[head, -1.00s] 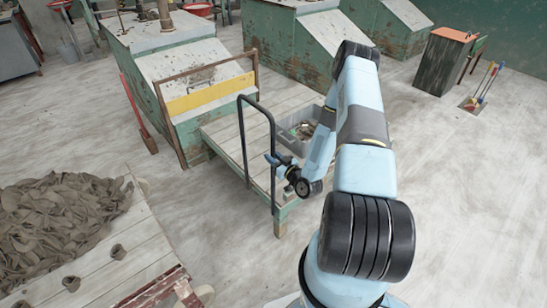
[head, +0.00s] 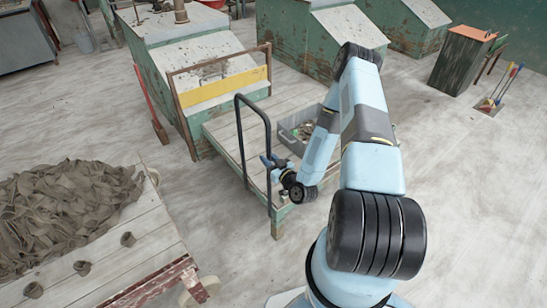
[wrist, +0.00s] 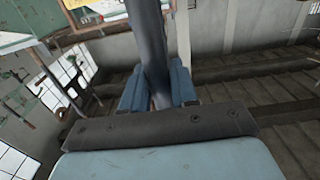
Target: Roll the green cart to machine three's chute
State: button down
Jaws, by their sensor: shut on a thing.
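The green cart (head: 222,137) has a pale plank deck, a green frame and a dark push handle (head: 239,98) standing at its near end. It stands beside the nearest green machine with the yellow band (head: 218,90). My gripper (head: 270,164) is at the right upright of the handle. In the wrist view my gripper (wrist: 158,92) has its blue fingers on both sides of the dark handle bar (wrist: 150,40), shut on it. A grey bin (head: 292,138) with some scraps in it sits on the deck, partly hidden by my arm. No machine number is readable.
A second cart (head: 150,245) with a heap of clay trimmings (head: 65,205) stands at the lower left. More green machines (head: 290,40) stand at the back. A dark cabinet (head: 460,62) is at the upper right.

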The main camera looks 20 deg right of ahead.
jog(key=shift+s+a, duration=0.1)
jog(key=shift+a, duration=0.2)
jog(key=s+a, duration=0.2)
jog(key=a, duration=0.5)
jog(key=shift+s+a, duration=0.25)
jog(key=shift+s, duration=0.1)
dwell(0.3)
jog(key=shift+a, duration=0.1)
jog(key=s+a, duration=0.2)
jog(key=a, duration=0.5)
jog(key=shift+s+a, duration=0.15)
jog(key=shift+s, duration=0.2)
jog(key=shift+a, duration=0.1)
dwell(0.4)
jog(key=s+a, duration=0.2)
jog(key=a, duration=0.5)
jog(key=shift+s, duration=0.35)
jog(key=shift+a, duration=0.1)
